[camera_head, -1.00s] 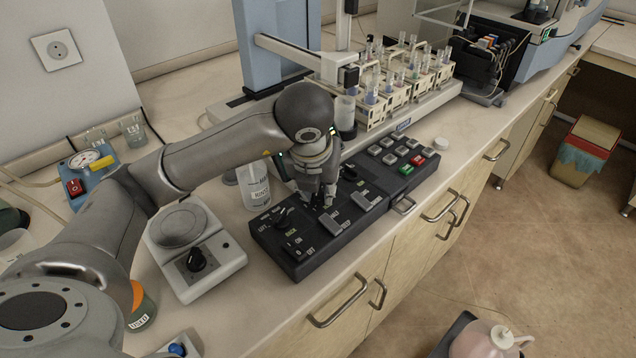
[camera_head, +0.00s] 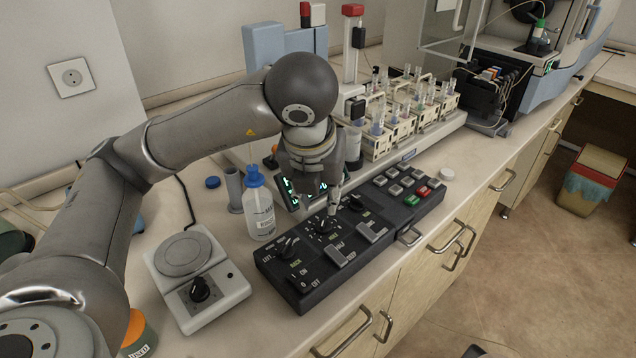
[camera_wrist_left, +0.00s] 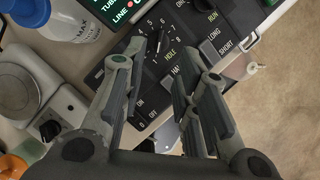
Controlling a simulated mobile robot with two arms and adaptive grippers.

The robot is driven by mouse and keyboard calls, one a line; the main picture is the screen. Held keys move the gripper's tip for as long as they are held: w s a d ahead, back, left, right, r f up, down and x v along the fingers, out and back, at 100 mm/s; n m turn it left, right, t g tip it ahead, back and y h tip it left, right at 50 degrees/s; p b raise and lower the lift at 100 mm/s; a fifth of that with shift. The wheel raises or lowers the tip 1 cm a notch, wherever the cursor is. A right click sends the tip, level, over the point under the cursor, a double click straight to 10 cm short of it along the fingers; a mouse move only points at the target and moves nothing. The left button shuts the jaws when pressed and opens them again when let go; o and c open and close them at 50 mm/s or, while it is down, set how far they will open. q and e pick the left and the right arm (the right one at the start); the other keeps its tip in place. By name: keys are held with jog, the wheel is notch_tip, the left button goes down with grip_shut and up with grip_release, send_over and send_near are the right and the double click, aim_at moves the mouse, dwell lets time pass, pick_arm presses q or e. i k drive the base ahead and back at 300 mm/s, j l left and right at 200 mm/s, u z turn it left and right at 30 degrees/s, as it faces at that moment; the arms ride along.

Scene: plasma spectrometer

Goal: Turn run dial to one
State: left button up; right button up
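The black control panel (camera_head: 325,255) lies on the bench with three pointer knobs on it. The right knob (camera_head: 355,203) has the label RUN beside it in the wrist view; this run dial shows only partly there, at the top edge (camera_wrist_left: 181,4). The middle knob (camera_head: 323,226), labelled HOLE, has numbers around it. The left knob (camera_head: 287,247) is nearer. My left gripper (camera_head: 334,207) points down above the panel, close to the middle and right knobs. In the wrist view its fingers (camera_wrist_left: 166,48) are apart with nothing held between them. My right gripper is out of view.
A small display (camera_head: 302,192) and a blue-capped bottle (camera_head: 260,207) stand behind the panel. A white plate device (camera_head: 197,270) is at its left. A vial rack (camera_head: 395,125) stands behind. A keypad with red and green keys (camera_head: 411,188) adjoins the panel's right.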

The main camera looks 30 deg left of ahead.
aim_at(356, 205)
jog(key=k+l, duration=0.7)
jog(key=k, duration=0.2)
